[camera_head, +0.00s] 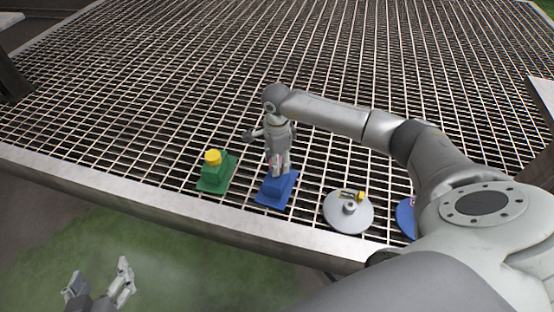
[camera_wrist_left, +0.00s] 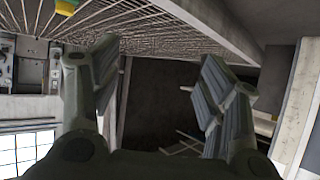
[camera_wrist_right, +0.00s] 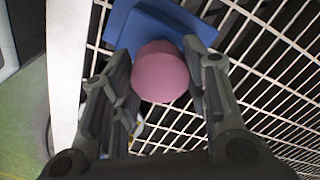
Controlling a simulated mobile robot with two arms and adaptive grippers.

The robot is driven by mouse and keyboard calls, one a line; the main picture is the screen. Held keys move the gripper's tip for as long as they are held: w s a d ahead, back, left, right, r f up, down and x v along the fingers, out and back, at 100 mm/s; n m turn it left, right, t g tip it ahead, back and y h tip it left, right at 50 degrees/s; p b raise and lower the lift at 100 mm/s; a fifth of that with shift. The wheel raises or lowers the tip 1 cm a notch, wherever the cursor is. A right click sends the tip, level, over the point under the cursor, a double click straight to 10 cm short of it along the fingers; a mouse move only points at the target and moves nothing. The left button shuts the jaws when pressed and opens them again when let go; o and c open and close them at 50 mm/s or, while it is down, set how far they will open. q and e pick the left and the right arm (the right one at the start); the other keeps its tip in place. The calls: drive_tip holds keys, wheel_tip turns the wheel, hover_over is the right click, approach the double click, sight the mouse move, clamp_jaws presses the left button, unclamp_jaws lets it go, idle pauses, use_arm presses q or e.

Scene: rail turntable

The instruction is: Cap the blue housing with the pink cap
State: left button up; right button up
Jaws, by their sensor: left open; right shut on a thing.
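The blue housing (camera_head: 276,190) stands on the grating near its front edge, a stepped block on a wider base. My right gripper (camera_head: 278,168) points down over it and is shut on the pink cap (camera_wrist_right: 162,72). The cap sits between the fingers in the right wrist view, with the blue housing (camera_wrist_right: 150,28) just behind it. The fingers hide most of the cap in the head view, and I cannot tell whether it touches the housing. My left gripper (camera_head: 98,284) is open and empty, off the grating's front edge; its spread fingers also show in the left wrist view (camera_wrist_left: 155,85).
A green housing (camera_head: 215,178) with a yellow cap (camera_head: 212,157) on it stands left of the blue one. A round grey plate (camera_head: 348,221) with small parts is to the right. A blue disc (camera_head: 405,218) is partly hidden by my arm. The grating behind is clear.

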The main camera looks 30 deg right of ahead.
drive_tip(key=shift+f+b, duration=0.35)
drive_tip(key=shift+f, duration=0.2)
drive_tip(key=shift+f+b, duration=0.3)
drive_tip(key=shift+f, duration=0.1)
drive_tip(key=shift+f+b, duration=0.35)
drive_tip(key=shift+f, duration=0.15)
use_arm(q)
drive_tip(key=w+d+r+t+h, duration=0.1)
drive_tip(key=r+t, duration=0.2)
drive_tip(key=r, duration=0.2)
drive_tip(key=w+d+r+t+h, duration=0.1)
drive_tip(key=w+r+t, duration=0.1)
drive_tip(key=r, duration=0.3)
drive_tip(key=shift+w+d+t, duration=0.2)
drive_tip(key=shift+w+t, duration=0.05)
drive_tip(key=shift+t, duration=0.35)
use_arm(e)
drive_tip(key=shift+f, duration=0.2)
use_arm(q)
drive_tip(key=shift+r+t+b, duration=0.3)
drive_tip(key=shift+r+t, duration=0.1)
drive_tip(key=shift+r, duration=0.4)
use_arm(e)
drive_tip(key=shift+f, duration=0.2)
drive_tip(key=o, duration=1)
use_arm(q)
drive_tip(key=shift+d, duration=0.1)
use_arm(e)
wheel_tip(320, 180, up, 12)
